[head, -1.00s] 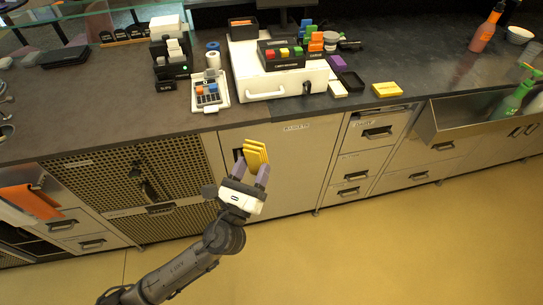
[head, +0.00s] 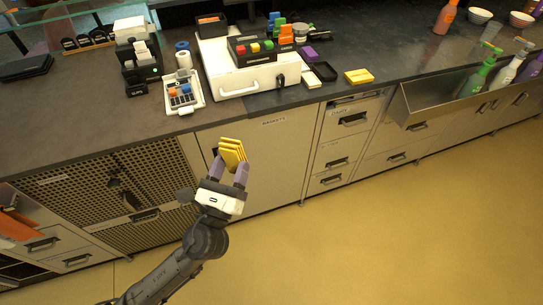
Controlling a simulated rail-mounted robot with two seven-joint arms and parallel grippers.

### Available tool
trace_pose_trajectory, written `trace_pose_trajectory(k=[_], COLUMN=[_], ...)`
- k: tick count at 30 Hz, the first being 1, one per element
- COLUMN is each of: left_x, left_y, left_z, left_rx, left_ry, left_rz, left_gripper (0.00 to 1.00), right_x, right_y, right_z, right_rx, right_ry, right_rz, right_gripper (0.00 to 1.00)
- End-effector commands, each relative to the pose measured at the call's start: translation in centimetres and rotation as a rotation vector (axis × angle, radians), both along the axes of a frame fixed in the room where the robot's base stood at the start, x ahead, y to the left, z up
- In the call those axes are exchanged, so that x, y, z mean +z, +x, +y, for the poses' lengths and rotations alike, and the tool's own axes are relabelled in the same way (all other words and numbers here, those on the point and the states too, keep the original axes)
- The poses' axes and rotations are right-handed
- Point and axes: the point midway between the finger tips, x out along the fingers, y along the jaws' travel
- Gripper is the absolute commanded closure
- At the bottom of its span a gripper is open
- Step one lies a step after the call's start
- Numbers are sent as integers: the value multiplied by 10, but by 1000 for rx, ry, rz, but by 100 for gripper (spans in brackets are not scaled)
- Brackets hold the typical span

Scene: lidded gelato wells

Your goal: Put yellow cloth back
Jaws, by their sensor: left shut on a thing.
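My left gripper (head: 229,174) is shut on a folded yellow cloth (head: 232,151), which stands up from between its fingers. The gripper and cloth are in front of the cabinet fronts, below the counter edge. Another yellow folded piece (head: 359,76) lies flat on the counter at the right, beside a black tray. My right gripper is not in view.
The dark counter (head: 420,60) holds a white cash drawer (head: 240,80), a card terminal (head: 182,95), a small black tray (head: 322,71) and a purple block (head: 309,53). A steel trough (head: 425,108) with spray bottles (head: 479,74) hangs on the counter front at right.

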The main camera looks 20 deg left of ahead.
Motion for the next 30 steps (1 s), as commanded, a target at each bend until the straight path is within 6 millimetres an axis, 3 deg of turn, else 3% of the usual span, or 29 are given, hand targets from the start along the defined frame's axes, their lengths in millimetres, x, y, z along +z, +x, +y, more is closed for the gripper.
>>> trace_pose_trajectory(k=[7, 30], left_x=[0, 0], left_y=[0, 0], left_z=[0, 0], left_rx=[0, 0], left_ry=[0, 0], left_rz=[0, 0], left_gripper=[82, 82], right_x=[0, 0], right_y=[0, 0], right_z=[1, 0], right_rx=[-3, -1], right_ry=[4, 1], right_rz=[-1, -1], right_gripper=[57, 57])
